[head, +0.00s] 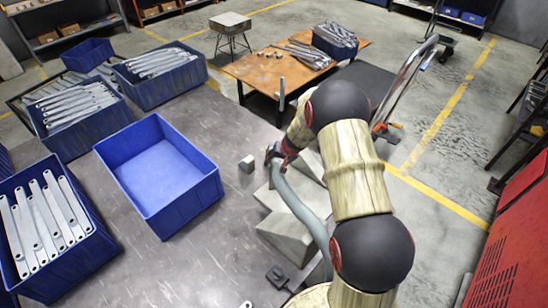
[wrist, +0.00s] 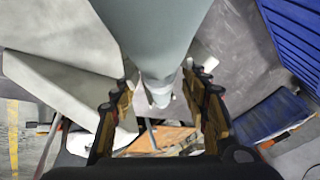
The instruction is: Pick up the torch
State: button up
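A smooth grey-green tube (head: 297,200), which looks like the torch though I cannot be sure, curves from my gripper (head: 274,152) down and right until my arm hides it. In the wrist view the tube (wrist: 150,30) comes in from the top and narrows to a pale end between the fingertips of my gripper (wrist: 163,85). The two fingers stand apart, one on each side, with small gaps to the tube. I see no clear contact. In the head view my arm partly hides the gripper and the tube's lower end.
Grey angular blocks (head: 286,238) stand beside and under the tube. A small grey block (head: 247,163) lies left of the gripper. An empty blue bin (head: 205,185) is further left, with bracket-filled bins (head: 25,282) around it. A wooden table (head: 245,70) stands beyond the grey worktop (head: 190,255).

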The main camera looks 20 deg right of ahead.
jog(key=shift+c, duration=1.2)
grip_shut()
jog(key=shift+r, duration=0.15)
